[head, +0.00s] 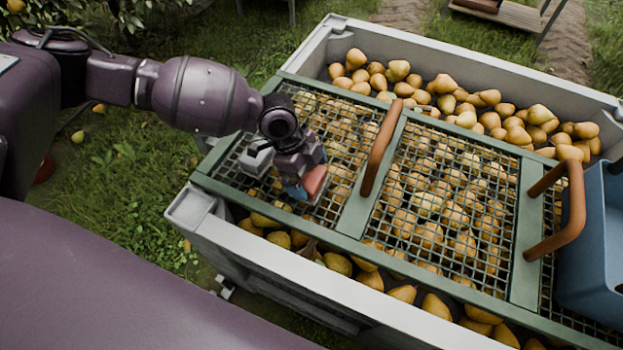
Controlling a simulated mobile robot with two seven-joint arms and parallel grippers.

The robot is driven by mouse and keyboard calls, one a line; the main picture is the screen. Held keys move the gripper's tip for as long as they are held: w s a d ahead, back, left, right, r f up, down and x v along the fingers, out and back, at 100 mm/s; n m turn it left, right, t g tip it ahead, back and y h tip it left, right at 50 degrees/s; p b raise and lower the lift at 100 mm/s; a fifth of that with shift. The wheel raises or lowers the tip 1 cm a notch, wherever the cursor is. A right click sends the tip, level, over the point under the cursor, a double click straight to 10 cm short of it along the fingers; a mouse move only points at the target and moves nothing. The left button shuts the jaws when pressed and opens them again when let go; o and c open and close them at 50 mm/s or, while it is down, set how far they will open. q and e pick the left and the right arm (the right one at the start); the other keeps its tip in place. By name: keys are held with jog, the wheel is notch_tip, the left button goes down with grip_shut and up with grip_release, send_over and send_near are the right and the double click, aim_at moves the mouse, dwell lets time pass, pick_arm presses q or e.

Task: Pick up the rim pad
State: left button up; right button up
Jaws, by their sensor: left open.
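My left gripper (285,178) reaches in from the left, open, over the left end of the wire grille (428,190) on the pear bin. A small reddish block (315,181) with a blue part beside it shows at the gripper's right side. It may be the rim pad, but I cannot tell for certain, nor whether it touches the fingers or the grille. A pale grey piece (257,159) shows at the gripper's left side. My right gripper is not in view.
The grey bin (258,252) is full of pears (452,100). Two brown handles (380,148) (562,212) rise from the green grille frame. A blue container (592,240) stands at the right end. Grass lies left of the bin.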

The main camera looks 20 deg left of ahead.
aim_at(310, 176)
pick_arm(q)
jog(key=shift+d+f, duration=0.15)
jog(key=shift+f, duration=0.35)
jog(key=c, duration=0.8)
jog(key=shift+o, duration=0.2)
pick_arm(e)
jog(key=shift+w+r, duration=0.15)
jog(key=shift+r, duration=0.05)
pick_arm(q)
jog(key=shift+r, duration=0.15)
notch_tip(310, 176, up, 20)
jog(key=p, duration=0.4)
jog(key=shift+p, duration=0.3)
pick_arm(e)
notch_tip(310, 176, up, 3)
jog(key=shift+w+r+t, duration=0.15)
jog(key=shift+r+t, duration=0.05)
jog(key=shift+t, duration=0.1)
